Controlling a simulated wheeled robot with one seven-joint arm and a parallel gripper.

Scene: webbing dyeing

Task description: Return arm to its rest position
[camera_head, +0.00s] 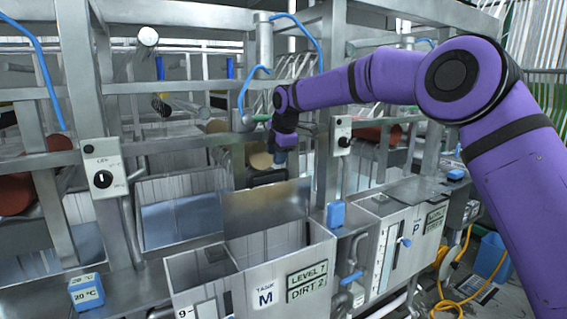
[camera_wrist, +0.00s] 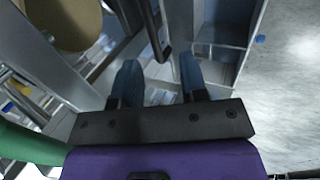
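My purple arm reaches in from the right edge of the head view, bends at the elbow and extends left over the machine. My gripper (camera_head: 280,155) hangs pointing down near the tan roller at the middle of the frame, behind the raised metal plate. In the wrist view my gripper (camera_wrist: 159,75) shows two blue fingers with a clear gap between them. Nothing is held between them. A dark bar and metal frame parts lie beyond the fingertips.
Tank P (camera_head: 415,228) is to the right. Metal uprights and a switch box (camera_head: 341,135) stand close beside my gripper. A tan roller (camera_wrist: 62,22) is at upper left.

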